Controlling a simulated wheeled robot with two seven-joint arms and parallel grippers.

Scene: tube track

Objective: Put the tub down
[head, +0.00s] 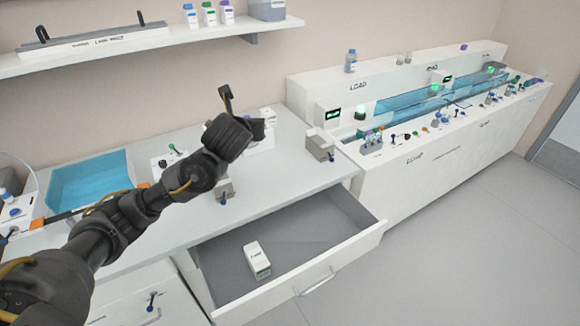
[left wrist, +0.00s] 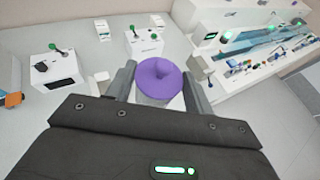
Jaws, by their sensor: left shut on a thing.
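The tub (left wrist: 160,78) has a round purple lid with a small raised middle and a pale body below it. It sits between the two fingers of my left gripper (left wrist: 162,88) in the left wrist view, and the gripper is shut on it. In the head view my left gripper (head: 246,118) is over the right part of the white counter (head: 110,225). The tub is hidden there behind my wrist and gripper. I cannot tell whether the tub's base touches anything. My right gripper is not in view.
An open drawer (head: 222,298) below the counter holds a white box (head: 257,260). A blue tray (head: 90,182) lies on the counter's left. White boxes with small levers (left wrist: 55,70) stand at the back. A wall shelf (head: 150,40) hangs above; a long white bench (head: 420,170) stands right.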

